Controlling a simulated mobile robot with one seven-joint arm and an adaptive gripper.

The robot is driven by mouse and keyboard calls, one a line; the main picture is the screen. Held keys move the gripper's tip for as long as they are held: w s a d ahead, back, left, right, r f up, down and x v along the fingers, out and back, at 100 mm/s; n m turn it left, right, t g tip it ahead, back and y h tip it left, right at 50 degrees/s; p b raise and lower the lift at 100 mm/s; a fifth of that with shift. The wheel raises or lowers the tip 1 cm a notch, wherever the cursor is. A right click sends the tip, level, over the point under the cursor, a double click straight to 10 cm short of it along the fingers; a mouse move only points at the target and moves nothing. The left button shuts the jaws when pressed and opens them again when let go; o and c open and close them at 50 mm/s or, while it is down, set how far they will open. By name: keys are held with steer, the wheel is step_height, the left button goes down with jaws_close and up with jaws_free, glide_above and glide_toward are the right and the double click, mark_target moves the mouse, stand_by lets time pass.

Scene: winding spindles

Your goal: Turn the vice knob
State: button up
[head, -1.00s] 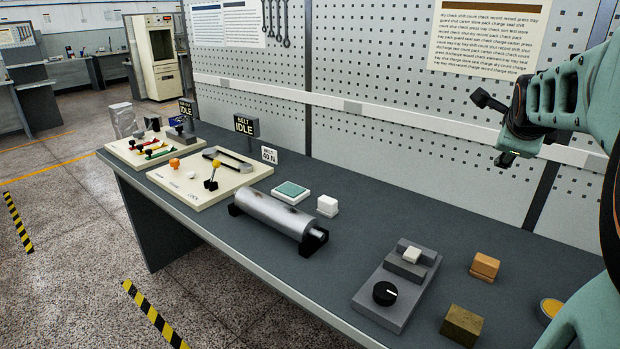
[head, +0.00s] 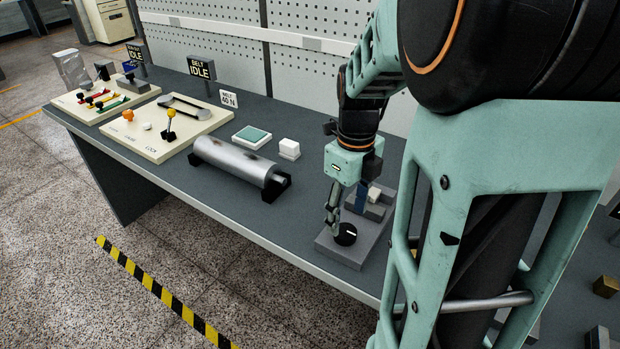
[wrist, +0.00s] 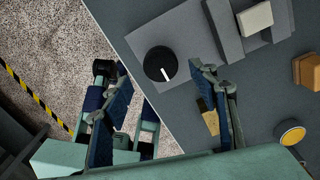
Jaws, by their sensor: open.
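The vice is a grey block on a flat grey base (head: 334,247) near the bench's front edge. Its black round knob (head: 345,234) has a white pointer line and sits at the front of the base. The knob also shows in the wrist view (wrist: 159,64), its line slanting down to the right. A pale block (wrist: 255,19) sits in the vice. My gripper (wrist: 160,85) is open and empty, with one finger on each side of the knob in the wrist picture. In the head view my gripper (head: 343,208) points down just above the knob. I cannot tell whether a finger touches it.
A metal roller (head: 236,160) lies left of the vice, with a white block (head: 289,149) and a teal-topped pad (head: 251,137) behind. In the wrist view, an orange block (wrist: 307,71), a brass block (wrist: 209,117) and a yellow disc (wrist: 291,133) stand nearby.

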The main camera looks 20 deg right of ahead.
mark_target(345, 230)
step_height(345, 230, down, 5)
steer(key=shift+f, duration=0.15)
steer(key=c, duration=1.2)
steer(key=shift+o, duration=0.2)
